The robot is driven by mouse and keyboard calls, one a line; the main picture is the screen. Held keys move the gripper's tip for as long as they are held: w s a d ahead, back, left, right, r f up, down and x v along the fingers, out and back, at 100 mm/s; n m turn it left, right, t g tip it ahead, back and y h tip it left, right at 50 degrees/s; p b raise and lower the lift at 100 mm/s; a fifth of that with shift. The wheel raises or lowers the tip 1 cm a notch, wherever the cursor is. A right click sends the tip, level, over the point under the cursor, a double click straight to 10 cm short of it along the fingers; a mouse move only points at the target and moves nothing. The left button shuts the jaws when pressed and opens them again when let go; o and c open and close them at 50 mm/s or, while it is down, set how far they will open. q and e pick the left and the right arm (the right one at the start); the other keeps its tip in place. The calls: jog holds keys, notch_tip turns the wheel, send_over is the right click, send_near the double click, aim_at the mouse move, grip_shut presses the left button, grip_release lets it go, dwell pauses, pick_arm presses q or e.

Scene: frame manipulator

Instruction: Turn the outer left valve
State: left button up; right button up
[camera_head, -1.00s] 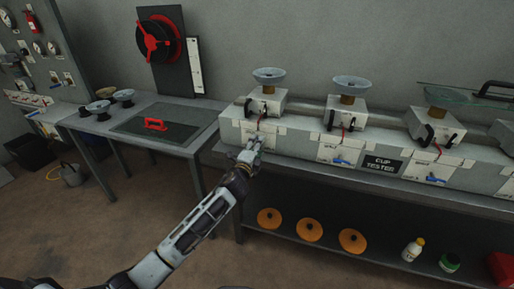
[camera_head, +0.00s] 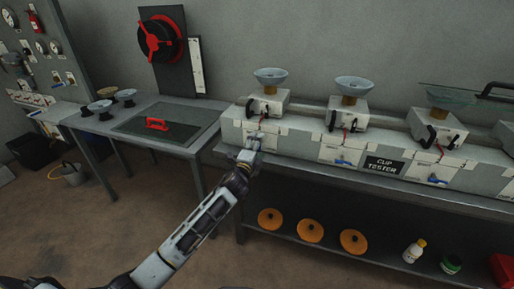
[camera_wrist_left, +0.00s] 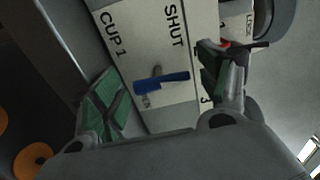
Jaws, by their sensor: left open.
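The outer left valve has a blue lever handle (camera_wrist_left: 162,82) on a white plate (camera_wrist_left: 160,50) marked "CUP 1" and "SHUT" in the left wrist view. My left gripper (camera_wrist_left: 165,95) is open, with one green-padded finger on each side of the lever and space between. In the head view my left gripper (camera_head: 250,152) is at the front of the leftmost cup tester (camera_head: 266,104); it largely hides the lever there. I cannot tell whether the fingers touch the plate. My right gripper is not in view.
More cup testers stand along the bench to the right, with blue levers (camera_head: 343,162) (camera_head: 432,180) on their fronts. Orange discs (camera_head: 311,230) and bottles lie on the shelf below. A side table (camera_head: 150,150) stands left.

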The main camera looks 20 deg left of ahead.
pick_arm(q)
jog(key=shift+f, duration=0.1)
jog(key=shift+s+d, duration=0.1)
jog(key=s, duration=0.7)
jog(key=shift+s+a, duration=0.2)
jog(key=shift+s, duration=0.2)
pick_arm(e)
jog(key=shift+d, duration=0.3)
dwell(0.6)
